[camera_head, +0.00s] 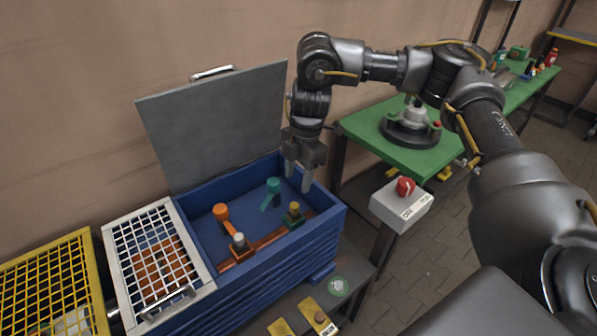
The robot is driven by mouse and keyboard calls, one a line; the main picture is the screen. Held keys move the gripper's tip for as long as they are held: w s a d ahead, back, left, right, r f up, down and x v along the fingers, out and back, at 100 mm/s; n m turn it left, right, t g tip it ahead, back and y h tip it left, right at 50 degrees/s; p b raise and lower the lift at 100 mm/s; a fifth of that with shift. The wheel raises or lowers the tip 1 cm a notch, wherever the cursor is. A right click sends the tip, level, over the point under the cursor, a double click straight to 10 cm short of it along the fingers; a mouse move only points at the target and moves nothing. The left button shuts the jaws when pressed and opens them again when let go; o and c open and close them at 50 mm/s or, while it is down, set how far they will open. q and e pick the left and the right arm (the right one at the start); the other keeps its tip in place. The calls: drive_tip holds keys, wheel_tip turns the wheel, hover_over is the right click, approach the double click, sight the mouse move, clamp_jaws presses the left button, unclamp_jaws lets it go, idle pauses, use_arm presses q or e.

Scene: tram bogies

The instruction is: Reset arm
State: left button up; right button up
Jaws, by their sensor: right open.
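My right gripper (298,178) is open, fingers pointing down, at the right end of the blue box (262,262). Nothing shows between its fingers. My right arm reaches in from the right side of the picture. The box's grey lid (218,125) stands raised against the wall. My left gripper is not in view.
A white grid cover (152,255) and a yellow grid cage (58,283) stand at the left. A grey box with a red button (404,190) is on a post at the right. A green table (385,152) behind it bears a round dark device (410,127).

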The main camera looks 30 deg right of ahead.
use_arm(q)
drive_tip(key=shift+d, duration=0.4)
use_arm(e)
drive_tip(key=shift+d+r, duration=0.1)
drive_tip(key=shift+r, duration=0.25)
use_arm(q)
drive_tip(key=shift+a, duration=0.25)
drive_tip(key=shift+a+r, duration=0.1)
use_arm(e)
drive_tip(key=shift+r, duration=0.1)
